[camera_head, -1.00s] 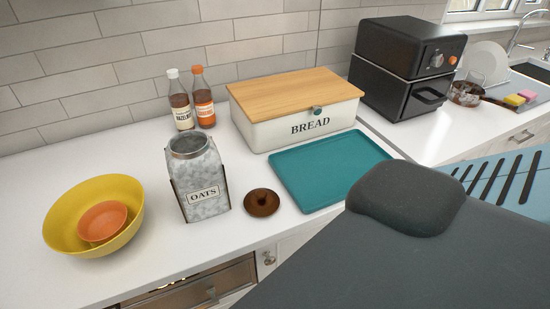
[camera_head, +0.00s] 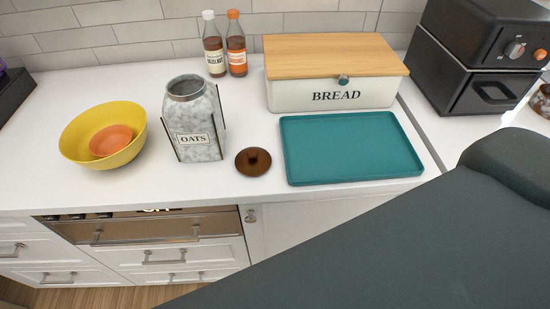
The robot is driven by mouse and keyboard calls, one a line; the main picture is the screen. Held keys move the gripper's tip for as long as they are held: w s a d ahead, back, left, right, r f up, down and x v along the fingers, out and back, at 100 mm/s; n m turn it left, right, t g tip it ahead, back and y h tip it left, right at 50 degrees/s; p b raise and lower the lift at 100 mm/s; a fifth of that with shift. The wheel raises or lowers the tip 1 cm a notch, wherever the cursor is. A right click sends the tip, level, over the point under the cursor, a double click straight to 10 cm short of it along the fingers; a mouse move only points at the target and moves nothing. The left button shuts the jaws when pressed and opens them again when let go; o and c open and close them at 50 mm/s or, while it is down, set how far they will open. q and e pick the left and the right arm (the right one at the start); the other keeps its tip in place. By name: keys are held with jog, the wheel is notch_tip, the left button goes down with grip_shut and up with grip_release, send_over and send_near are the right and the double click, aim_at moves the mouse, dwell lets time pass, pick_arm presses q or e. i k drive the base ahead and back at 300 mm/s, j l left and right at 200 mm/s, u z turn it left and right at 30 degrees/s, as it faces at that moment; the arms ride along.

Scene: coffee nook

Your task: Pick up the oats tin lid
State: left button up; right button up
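The oats tin (camera_head: 194,122) stands upright and open on the white counter, grey and mottled with an "OATS" label. A round dark brown lid with a small knob (camera_head: 253,161) lies flat on the counter just right of the tin, apart from it and left of the teal tray. A dark grey arm part of mine crosses the lower right of the view. Neither of my grippers shows.
A teal tray (camera_head: 350,148) lies right of the lid, with a bread box (camera_head: 331,94) behind it. A yellow bowl (camera_head: 72,138) holding an orange bowl (camera_head: 111,140) stands left. Two bottles (camera_head: 214,50) (camera_head: 236,50) stand behind. A black appliance (camera_head: 465,75) is at right.

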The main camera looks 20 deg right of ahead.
aim_at(253, 160)
jog(key=k+l, duration=0.1)
jog(key=l, duration=0.25)
jog(key=k+l, duration=0.1)
jog(key=l, duration=0.25)
jog(key=k+l, duration=0.15)
jog(key=l, duration=0.25)
jog(key=k+l, duration=0.1)
jog(key=l, duration=0.25)
